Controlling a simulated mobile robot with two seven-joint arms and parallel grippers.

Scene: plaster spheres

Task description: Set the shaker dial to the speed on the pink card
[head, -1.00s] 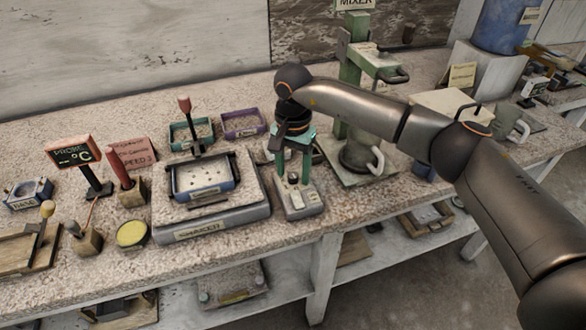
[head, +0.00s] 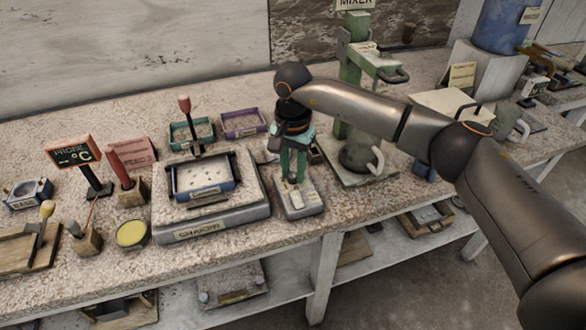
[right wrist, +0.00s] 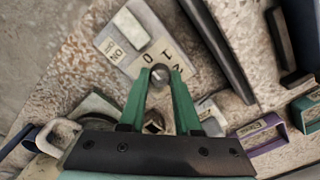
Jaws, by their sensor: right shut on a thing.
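The shaker (head: 210,222) stands near the bench front with a blue-rimmed tray on top. Its pale control box (head: 299,207) sits to its right, under my right gripper (head: 293,180). In the right wrist view the box (right wrist: 128,38) shows "ON", "0", "1" and part of another mark. My right gripper's green fingers (right wrist: 160,78) are shut on the round dial knob (right wrist: 160,73). Which mark the dial points to cannot be told. The pink card (head: 139,151) stands behind the red-handled tool; its last line seems to read "SPEED 3". My left gripper is not in view.
A green mixer stand (head: 350,110) with a grey pot stands close to the right. Teal (head: 190,133) and purple (head: 243,124) trays lie behind the shaker. A probe display (head: 75,151) and a yellow-topped tin (head: 131,234) are at the left.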

